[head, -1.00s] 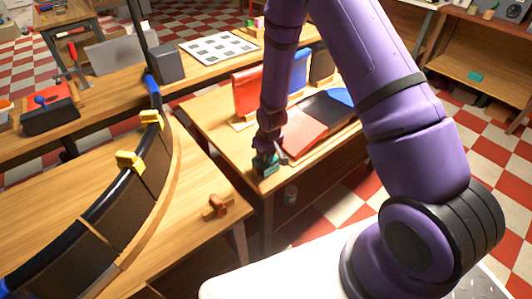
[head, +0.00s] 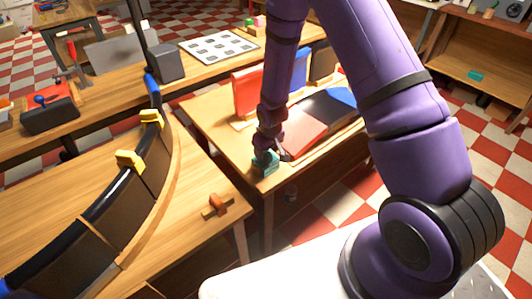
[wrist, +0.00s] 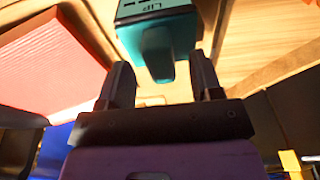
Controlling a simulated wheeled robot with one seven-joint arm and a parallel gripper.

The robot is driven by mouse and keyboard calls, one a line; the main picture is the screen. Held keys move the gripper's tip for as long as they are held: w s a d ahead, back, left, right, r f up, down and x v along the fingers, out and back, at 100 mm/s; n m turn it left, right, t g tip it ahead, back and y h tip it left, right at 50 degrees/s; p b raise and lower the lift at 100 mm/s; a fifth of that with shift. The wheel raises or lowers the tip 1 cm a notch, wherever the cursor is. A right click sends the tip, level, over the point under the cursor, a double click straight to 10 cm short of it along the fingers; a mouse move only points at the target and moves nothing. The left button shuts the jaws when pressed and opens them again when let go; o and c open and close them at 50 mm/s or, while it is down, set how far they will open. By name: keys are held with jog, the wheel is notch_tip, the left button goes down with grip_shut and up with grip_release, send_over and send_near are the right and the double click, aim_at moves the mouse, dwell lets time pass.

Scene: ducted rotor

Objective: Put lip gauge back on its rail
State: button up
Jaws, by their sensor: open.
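The lip gauge is a teal block (head: 266,164) on the near edge of the wooden table in the head view. My gripper is open, with one finger on each side of the line to the tab. The tab's end lies just beyond or level with the fingertips; contact is not visible. In the head view my gripper (head: 270,148) is right above the gauge and partly hidden. I cannot tell which part is its rail.
A curved dark duct section (head: 122,205) with yellow clips (head: 130,160) stands at left. A small orange-brown piece (head: 217,206) lies on the front bench. Red panels (head: 305,133) lie right of the gauge, with upright red and blue boards (head: 246,92) behind.

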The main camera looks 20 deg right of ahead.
notch_tip(320, 180, up, 9)
jog(key=s, duration=0.1)
jog(key=shift+s+d, duration=0.15)
jog(key=shift+d, duration=0.05)
jog(key=shift+r, duration=0.1)
dwell(0.4)
jog(key=s+d+r+m+t, duration=0.15)
jog(key=s+r, duration=0.25)
jog(key=r, duration=0.8)
jog(key=s+d+r, duration=0.3)
jog(key=r, duration=0.9)
jog(key=s+d+r+m+t, duration=0.1)
jog(key=s+r, duration=0.5)
jog(key=s, duration=0.4)
jog(key=s+d+r+m+t, duration=0.1)
jog(key=s+r, duration=0.6)
jog(key=s, duration=0.3)
jog(key=shift+s+r, duration=0.15)
jog(key=shift+s, duration=0.25)
